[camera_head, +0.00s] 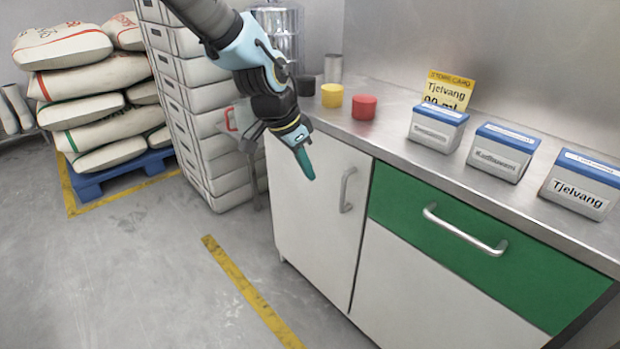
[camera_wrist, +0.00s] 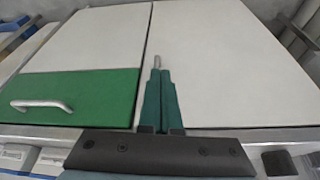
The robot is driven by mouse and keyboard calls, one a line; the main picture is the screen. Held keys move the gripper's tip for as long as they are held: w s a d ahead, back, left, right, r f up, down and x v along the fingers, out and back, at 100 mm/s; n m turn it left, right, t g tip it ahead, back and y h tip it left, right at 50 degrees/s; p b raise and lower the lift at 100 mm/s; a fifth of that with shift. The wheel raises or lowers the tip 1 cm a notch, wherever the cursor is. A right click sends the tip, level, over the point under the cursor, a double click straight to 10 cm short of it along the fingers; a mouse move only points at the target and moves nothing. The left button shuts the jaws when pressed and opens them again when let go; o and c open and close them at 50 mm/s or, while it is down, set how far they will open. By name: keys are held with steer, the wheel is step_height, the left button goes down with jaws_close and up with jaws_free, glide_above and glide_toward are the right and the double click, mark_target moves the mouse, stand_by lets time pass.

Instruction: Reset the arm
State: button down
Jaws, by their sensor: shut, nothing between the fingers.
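My arm reaches down from the top of the head view. My gripper (camera_head: 309,175) has dark green fingers and points downward in front of the white cabinet door (camera_head: 305,195), at the left end of the counter. In the wrist view my gripper (camera_wrist: 158,72) shows its two fingers closed together with nothing between them. The wrist view looks at the cabinet front, which appears upside down. The door handle (camera_wrist: 157,61) shows just past the fingertips. I cannot tell whether the fingers touch anything.
The steel counter (camera_head: 395,133) carries red (camera_head: 364,107) and yellow (camera_head: 332,95) cylinders, labelled boxes (camera_head: 500,152) and a yellow card (camera_head: 450,90). Below is a green drawer (camera_head: 450,250). Stacked white crates (camera_head: 185,100) and sacks (camera_head: 95,100) stand left. The floor (camera_head: 150,270) in front is clear.

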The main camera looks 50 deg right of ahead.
steer(key=shift+a+r, duration=0.1)
steer(key=shift+r, duration=0.1)
steer(key=shift+w, duration=0.1)
steer(key=w+a+r+n+t+y+p, duration=0.1)
steer(key=w+a+r+n+p, duration=0.2)
steer(key=w+a, duration=0.65)
steer(key=w+a+r+n+t+y+p, duration=0.1)
steer(key=w+a+r+n+p, duration=0.15)
steer(key=w+a+n, duration=0.65)
steer(key=s+a+r+n+y+p, duration=0.1)
steer(key=a+r+n, duration=0.2)
steer(key=a, duration=1.2)
steer(key=s+a+r+n+p, duration=0.2)
steer(key=a+n, duration=0.3)
steer(key=a, duration=1.1)
steer(key=shift+a+r+t+y, duration=0.25)
steer(key=shift+r+t+y, duration=0.15)
steer(key=shift+r, duration=0.25)
steer(key=c, duration=1.6)
jaws_free()
steer(key=shift+w, duration=0.1)
